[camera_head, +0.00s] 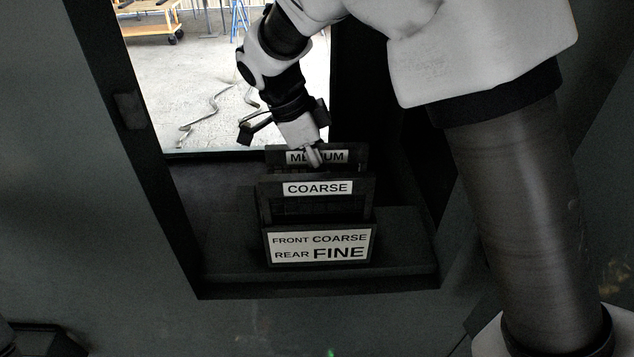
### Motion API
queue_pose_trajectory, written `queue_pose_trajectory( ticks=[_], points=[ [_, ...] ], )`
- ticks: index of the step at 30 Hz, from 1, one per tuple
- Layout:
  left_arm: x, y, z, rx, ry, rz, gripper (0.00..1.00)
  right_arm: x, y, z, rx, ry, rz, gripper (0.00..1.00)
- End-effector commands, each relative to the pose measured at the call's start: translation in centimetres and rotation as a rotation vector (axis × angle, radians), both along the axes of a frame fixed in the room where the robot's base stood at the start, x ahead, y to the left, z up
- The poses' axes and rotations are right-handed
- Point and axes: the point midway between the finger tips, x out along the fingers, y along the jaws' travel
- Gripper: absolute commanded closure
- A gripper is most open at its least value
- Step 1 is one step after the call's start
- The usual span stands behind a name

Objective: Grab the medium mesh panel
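The medium mesh panel (348,158) is a dark frame with a white MEDIUM label, standing upright behind the coarse panel. My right gripper (313,157) comes down on its top edge from above. One finger lies in front of the label and covers its middle letters. The other finger is hidden, so I cannot tell whether the gripper is closed on the panel. The lower part of the medium panel is hidden behind the coarse panel. My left gripper cannot be made out.
The coarse panel (317,188) stands just in front, in a dark holder labelled FRONT COARSE, REAR FINE (318,245). The holder sits on a ledge (225,258) inside a dark enclosure opening. The left side wall (130,110) and right side wall of the opening flank it.

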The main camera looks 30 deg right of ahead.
Motion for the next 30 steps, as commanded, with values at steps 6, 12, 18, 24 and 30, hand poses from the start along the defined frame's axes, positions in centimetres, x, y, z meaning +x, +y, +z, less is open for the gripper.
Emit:
queue_pose_trajectory(
  ticks=[6, 12, 18, 24, 30],
  points=[
    [-0.03, 0.00, -0.07, 0.000, 0.001, 0.000, 1.00, 0.00, 0.03, -0.04, 0.000, 0.000, 0.000, 0.54],
    [-0.03, 0.00, -0.11, 0.000, 0.001, 0.000, 1.00, 0.00, 0.04, -0.34, -0.001, 0.000, 0.000, 0.54],
    [-0.02, 0.00, -0.11, 0.000, 0.000, 0.000, 1.00, 0.00, 0.04, -0.49, -0.001, 0.000, 0.000, 0.54],
    [-0.01, 0.00, -0.11, 0.000, 0.000, 0.000, 1.00, -0.01, 0.04, -0.47, -0.001, 0.000, 0.000, 0.68],
    [-0.01, 0.00, -0.11, 0.000, 0.000, 0.000, 1.00, -0.01, 0.04, -0.48, -0.001, 0.000, 0.000, 1.00]
  ],
)
